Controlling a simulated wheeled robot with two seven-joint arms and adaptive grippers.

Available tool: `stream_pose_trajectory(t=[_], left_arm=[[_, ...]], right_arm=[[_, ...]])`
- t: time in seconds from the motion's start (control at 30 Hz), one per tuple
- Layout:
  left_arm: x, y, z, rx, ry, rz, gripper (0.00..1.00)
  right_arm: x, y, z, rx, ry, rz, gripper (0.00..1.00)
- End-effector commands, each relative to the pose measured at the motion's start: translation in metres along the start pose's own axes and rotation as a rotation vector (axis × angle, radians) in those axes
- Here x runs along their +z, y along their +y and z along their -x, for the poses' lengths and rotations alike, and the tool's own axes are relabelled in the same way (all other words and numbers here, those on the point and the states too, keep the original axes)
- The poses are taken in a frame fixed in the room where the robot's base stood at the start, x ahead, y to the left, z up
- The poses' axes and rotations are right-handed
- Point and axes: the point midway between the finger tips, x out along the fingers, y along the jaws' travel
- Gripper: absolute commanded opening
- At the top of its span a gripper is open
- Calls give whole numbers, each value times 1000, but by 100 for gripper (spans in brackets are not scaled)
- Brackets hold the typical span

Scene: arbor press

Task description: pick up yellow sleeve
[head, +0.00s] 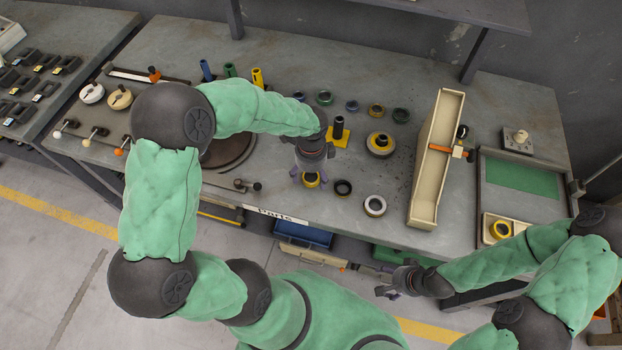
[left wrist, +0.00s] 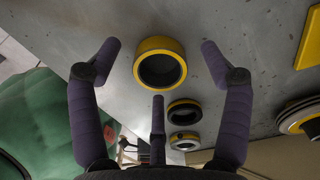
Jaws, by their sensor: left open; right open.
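A short yellow sleeve (head: 311,182) with a dark bore sits on the grey bench near its front edge. In the left wrist view the yellow sleeve (left wrist: 180,70) lies between my spread purple fingers. My left gripper (head: 309,173) is open and empty above the sleeve, its fingers pointing down around it; I cannot tell the exact height gap. In the head view the gripper partly hides the sleeve. My right gripper (head: 384,283) is open and empty, in front of the bench edge and away from the parts.
A black ring (head: 343,188) and a silver ring (head: 375,206) lie just right of the sleeve. A yellow square base with a black post (head: 338,130) stands behind. A long cream tray (head: 436,160) stands to the right. Another yellow ring (head: 501,229) sits in a small tray.

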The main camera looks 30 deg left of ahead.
Motion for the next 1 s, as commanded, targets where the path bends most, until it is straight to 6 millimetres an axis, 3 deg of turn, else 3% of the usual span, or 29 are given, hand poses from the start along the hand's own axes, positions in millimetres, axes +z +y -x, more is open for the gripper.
stream_pose_trajectory(t=[0.27, 0.5, 0.83, 1.0], left_arm=[[0, 0, -4, -2, 0, 1, 76], [0, 0, -4, -1, 0, 1, 11], [0, -1, -2, -2, 1, 1, 11], [0, -1, 10, -4, 1, 1, 11]], right_arm=[[0, 0, -1, 0, 0, 0, 73], [0, 0, -1, 0, 0, 0, 73], [0, 0, 0, 0, 0, 0, 73], [0, -1, 3, 0, 0, 0, 73]])
